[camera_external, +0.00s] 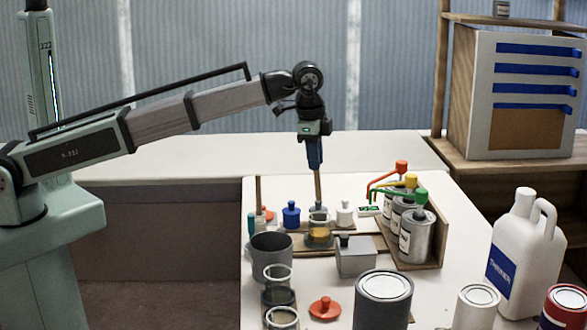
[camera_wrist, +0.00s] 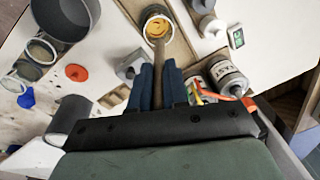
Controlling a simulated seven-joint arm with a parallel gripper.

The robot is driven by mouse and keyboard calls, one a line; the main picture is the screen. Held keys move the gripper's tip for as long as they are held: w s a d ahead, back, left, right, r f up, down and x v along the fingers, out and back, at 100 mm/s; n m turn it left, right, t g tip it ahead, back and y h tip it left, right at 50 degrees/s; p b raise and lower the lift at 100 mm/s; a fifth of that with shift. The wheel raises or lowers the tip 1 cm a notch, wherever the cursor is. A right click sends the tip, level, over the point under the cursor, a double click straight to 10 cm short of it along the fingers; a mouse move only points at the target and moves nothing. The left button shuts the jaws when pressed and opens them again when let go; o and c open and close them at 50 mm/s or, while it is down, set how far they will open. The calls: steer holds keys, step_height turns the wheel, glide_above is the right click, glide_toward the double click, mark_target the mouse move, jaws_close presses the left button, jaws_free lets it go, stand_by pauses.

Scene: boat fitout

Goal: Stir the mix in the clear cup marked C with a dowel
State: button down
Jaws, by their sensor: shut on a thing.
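A clear cup (camera_external: 319,232) holding an amber mix stands on a wooden strip in the middle of the bench. In the wrist view the same cup (camera_wrist: 146,25) is at the top, with orange and yellow streaks in it. I cannot read a letter on it. My gripper (camera_external: 316,168) points down above the cup, shut on a wooden dowel (camera_external: 318,187). In the wrist view the dowel (camera_wrist: 159,48) runs from between my blue fingers (camera_wrist: 157,67) to the cup; its lower end appears inside the cup's mouth. The tip is hidden.
Another dowel (camera_external: 258,192) stands upright at left. A blue bottle (camera_external: 291,214) and a white bottle (camera_external: 344,213) flank the cup. A grey box (camera_external: 356,256) and a grey pot (camera_external: 271,254) stand in front. Cans with coloured pump arms (camera_external: 416,238) stand to the right.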

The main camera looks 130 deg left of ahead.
mark_target(315, 195)
steer(key=shift+f, duration=1.65)
steer(key=shift+w+a+f, duration=0.1)
steer(key=shift+a+f, duration=0.1)
steer(key=shift+f, duration=1.75)
steer(key=shift+a+f, duration=0.2)
steer(key=shift+f, duration=1.75)
steer(key=shift+w+d, duration=0.1)
